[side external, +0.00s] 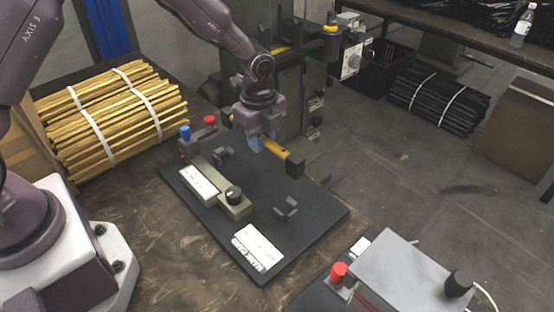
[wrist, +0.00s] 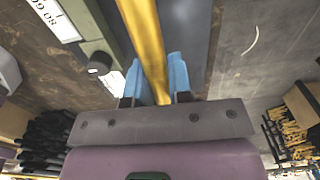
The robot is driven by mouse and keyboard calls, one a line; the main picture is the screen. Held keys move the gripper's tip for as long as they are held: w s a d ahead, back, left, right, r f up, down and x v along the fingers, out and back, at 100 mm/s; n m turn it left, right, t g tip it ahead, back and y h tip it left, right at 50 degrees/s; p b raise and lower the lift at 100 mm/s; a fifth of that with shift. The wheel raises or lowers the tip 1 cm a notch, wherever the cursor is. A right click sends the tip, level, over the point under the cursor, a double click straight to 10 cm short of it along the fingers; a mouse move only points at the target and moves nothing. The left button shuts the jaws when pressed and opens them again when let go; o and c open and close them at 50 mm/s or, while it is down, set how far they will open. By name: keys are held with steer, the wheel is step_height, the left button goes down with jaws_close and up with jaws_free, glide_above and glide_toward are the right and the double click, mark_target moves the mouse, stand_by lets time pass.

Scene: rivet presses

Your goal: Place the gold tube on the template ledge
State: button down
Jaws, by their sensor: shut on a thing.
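The gold tube (side external: 273,146) is held in my gripper (side external: 258,143) above the far right side of the black template plate (side external: 315,205). It runs slantwise, and a dark block (side external: 294,165) shows at its near right end. In the wrist view the tube (wrist: 145,40) passes between the blue fingertips (wrist: 158,80), which are shut on it. On the plate stand two dark brackets, one further back (side external: 223,155) and one nearer (side external: 286,208). I cannot tell for sure which part is the ledge, or whether the tube touches anything.
An olive bar (side external: 236,210) with a black knob (side external: 234,194) and white labels lies on the plate. Blue (side external: 185,131) and red (side external: 209,121) buttons stand at its back left. Bundled gold tubes (side external: 105,120) lie at left. A grey box (side external: 400,275) stands at front right.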

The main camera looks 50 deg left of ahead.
glide_above(278, 170)
step_height(278, 170, down, 5)
steer(key=shift+s+a+f, duration=0.1)
steer(key=shift+s+f, duration=0.05)
steer(key=shift+f, duration=1.65)
steer(key=shift+f, duration=0.15)
steer(key=c, duration=1)
jaws_free()
steer(key=shift+c, duration=0.2)
